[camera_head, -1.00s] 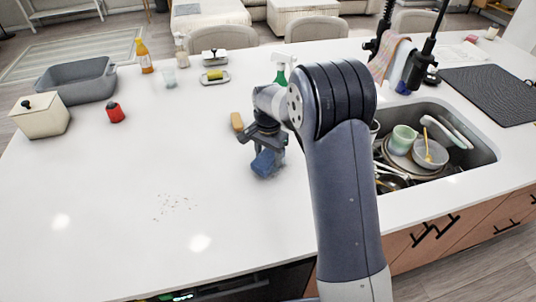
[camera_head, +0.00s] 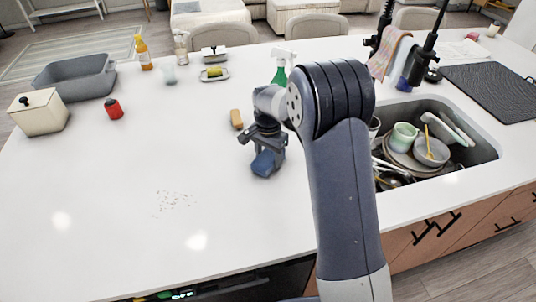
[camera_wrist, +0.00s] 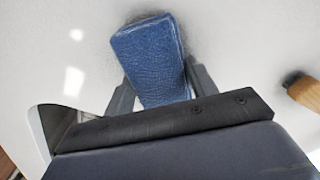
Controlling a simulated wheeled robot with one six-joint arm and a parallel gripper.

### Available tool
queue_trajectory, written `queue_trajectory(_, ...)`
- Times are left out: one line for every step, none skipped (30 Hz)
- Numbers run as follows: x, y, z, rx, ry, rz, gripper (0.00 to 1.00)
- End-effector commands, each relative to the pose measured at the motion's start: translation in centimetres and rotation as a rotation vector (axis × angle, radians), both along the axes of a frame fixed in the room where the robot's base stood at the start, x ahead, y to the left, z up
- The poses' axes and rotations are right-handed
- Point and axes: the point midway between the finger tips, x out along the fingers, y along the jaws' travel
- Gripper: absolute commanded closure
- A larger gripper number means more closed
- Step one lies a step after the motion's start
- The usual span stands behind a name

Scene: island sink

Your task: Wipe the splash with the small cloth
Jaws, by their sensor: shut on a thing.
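My gripper (camera_head: 266,152) is shut on a small blue folded cloth (camera_head: 264,164), low over the white counter. In the wrist view the cloth (camera_wrist: 150,58) sits between the two fingers of my gripper (camera_wrist: 155,88). A dark shading borders the cloth there; I cannot tell whether it touches the counter. The splash (camera_head: 174,203) is a patch of small dark specks on the counter, to the left of and nearer than my gripper. The splash does not show in the wrist view.
A tan block or brush (camera_head: 236,119) lies just behind my gripper. A green spray bottle (camera_head: 280,68) stands beyond. A red can-like item (camera_head: 113,109) and cream canister (camera_head: 39,113) are at left. The sink (camera_head: 478,146) with dishes is at right. Counter around the splash is clear.

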Motion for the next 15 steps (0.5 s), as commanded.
queue_trajectory(0.0,0.0,-0.2,0.0,0.0,0.0,0.64)
queue_trajectory(0.0,0.0,-0.2,0.0,0.0,0.0,0.64)
queue_trajectory(0.0,0.0,-0.3,0.0,0.0,0.0,0.64)
queue_trajectory(0.0,0.0,-0.4,0.0,0.0,0.0,0.64)
queue_trajectory(0.0,0.0,-0.3,0.0,0.0,0.0,0.64)
queue_trajectory(0.0,0.0,-0.3,0.0,0.0,0.0,0.64)
queue_trajectory(0.0,-0.1,-0.3,0.0,0.0,0.0,0.64)
queue_trajectory(0.0,-0.1,-0.3,0.0,0.0,0.0,0.64)
queue_trajectory(0.0,-0.3,-0.3,0.0,0.0,-0.001,0.64)
queue_trajectory(0.1,-0.4,-0.3,0.0,0.0,-0.001,0.64)
queue_trajectory(0.1,-0.6,-0.2,0.0,0.0,-0.001,0.64)
queue_trajectory(0.2,-0.9,-0.2,0.0,0.0,-0.001,0.64)
queue_trajectory(0.2,-1.1,-0.2,0.0,0.0,-0.002,0.64)
queue_trajectory(0.3,-1.3,-0.2,0.0,0.0,-0.002,0.64)
queue_trajectory(0.3,-1.7,-0.2,0.0,0.0,-0.003,0.64)
